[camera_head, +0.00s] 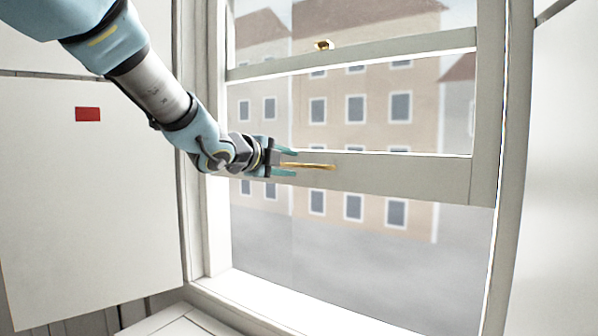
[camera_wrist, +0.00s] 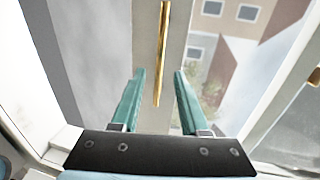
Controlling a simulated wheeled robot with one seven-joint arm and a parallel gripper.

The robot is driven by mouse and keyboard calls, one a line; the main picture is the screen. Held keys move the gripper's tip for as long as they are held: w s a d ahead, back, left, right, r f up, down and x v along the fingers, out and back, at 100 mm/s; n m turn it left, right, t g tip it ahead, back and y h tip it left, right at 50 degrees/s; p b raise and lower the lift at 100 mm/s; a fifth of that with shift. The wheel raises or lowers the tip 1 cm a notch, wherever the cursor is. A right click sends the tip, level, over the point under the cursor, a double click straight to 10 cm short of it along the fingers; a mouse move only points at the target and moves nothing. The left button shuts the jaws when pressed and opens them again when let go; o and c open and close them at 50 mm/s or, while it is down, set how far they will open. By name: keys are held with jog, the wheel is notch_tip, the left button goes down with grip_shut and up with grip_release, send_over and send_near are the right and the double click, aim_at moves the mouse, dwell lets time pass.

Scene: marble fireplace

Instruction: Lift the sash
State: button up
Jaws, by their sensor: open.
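The lower sash is a pale frame whose bottom rail (camera_head: 405,180) hangs well above the sill, leaving a wide gap beneath. A thin brass handle (camera_head: 308,166) runs along this rail; the wrist view shows it as a long bar (camera_wrist: 160,60). My gripper (camera_head: 294,163) is at the left end of the handle, with teal fingers spread. In the wrist view, my gripper (camera_wrist: 159,76) has the near end of the bar between its fingertips, with space on both sides. I cannot tell whether a finger touches it.
The sill (camera_head: 262,298) lies below the open gap. A small brass latch (camera_head: 323,44) sits higher on the window. The side jamb (camera_head: 508,170) stands at the right. A white wall panel with a red patch (camera_head: 87,114) is at the left. Buildings show outside.

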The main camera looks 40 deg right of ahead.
jog(key=v, duration=0.4)
dwell(0.5)
jog(key=w+a+f+n+t+y, duration=0.2)
jog(key=w+a+f+n+y, duration=0.2)
jog(key=w+a+f+n, duration=0.45)
jog(key=w+a+f+n+t+y, duration=0.3)
jog(key=w+a+f+n+y, duration=0.15)
jog(key=a, duration=0.75)
jog(key=s+a+f+n+g+y, duration=0.1)
jog(key=a+f+n+y, duration=0.1)
jog(key=a+f+n, duration=0.45)
jog(key=a+f+n+g+y, duration=0.1)
jog(key=a+f+n+y, duration=0.15)
jog(key=a, duration=0.65)
jog(key=s+a+f+n+g+y, duration=0.1)
jog(key=s+a+f+n+g, duration=0.1)
jog(key=s+a+f+n, duration=0.2)
jog(key=s+a+f+n+g+y, duration=0.1)
jog(key=s+a+f+n+g, duration=0.2)
jog(key=s+a+n, duration=0.3)
jog(key=s+a+f, duration=0.1)
jog(key=s+a, duration=0.1)
jog(key=a, duration=0.1)
jog(key=shift+s, duration=0.2)
